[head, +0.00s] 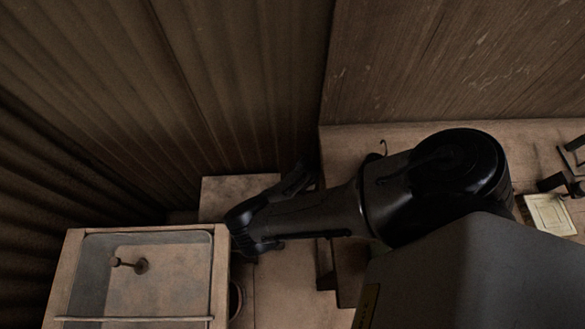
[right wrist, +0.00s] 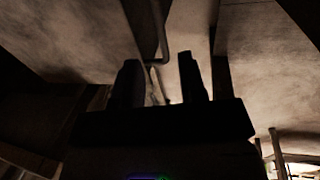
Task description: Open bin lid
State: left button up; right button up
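At lower left in the head view is an open-topped, pale wooden-framed box (head: 221,275) with a metal rim. A knobbed stem (head: 140,265) stands inside it. A pale square panel (head: 220,190) lies just behind my arm, partly covered; I cannot tell whether it or the box is the bin or its lid. My right arm reaches in from the right, its dark end beside the box's right edge. In the right wrist view my right gripper (right wrist: 160,82) has its two dark fingers apart, with a thin bent metal rod (right wrist: 164,45) beyond the gap. My left gripper is out of view.
Corrugated dark walls close in behind and at left. A pale bench (head: 350,140) runs along the back right, with a small cream tile-like plate (head: 549,214) and dark metal fittings at its right end. A round dark-rimmed thing (head: 236,299) sits beside the box.

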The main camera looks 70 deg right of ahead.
jog(key=f, duration=0.2)
jog(key=f+b, duration=0.1)
jog(key=f, duration=0.1)
jog(key=w+f+b, duration=0.1)
jog(key=f, duration=0.1)
jog(key=shift+a+f, duration=0.25)
jog(key=shift+f, duration=0.2)
jog(key=c, duration=0.7)
grip_shut()
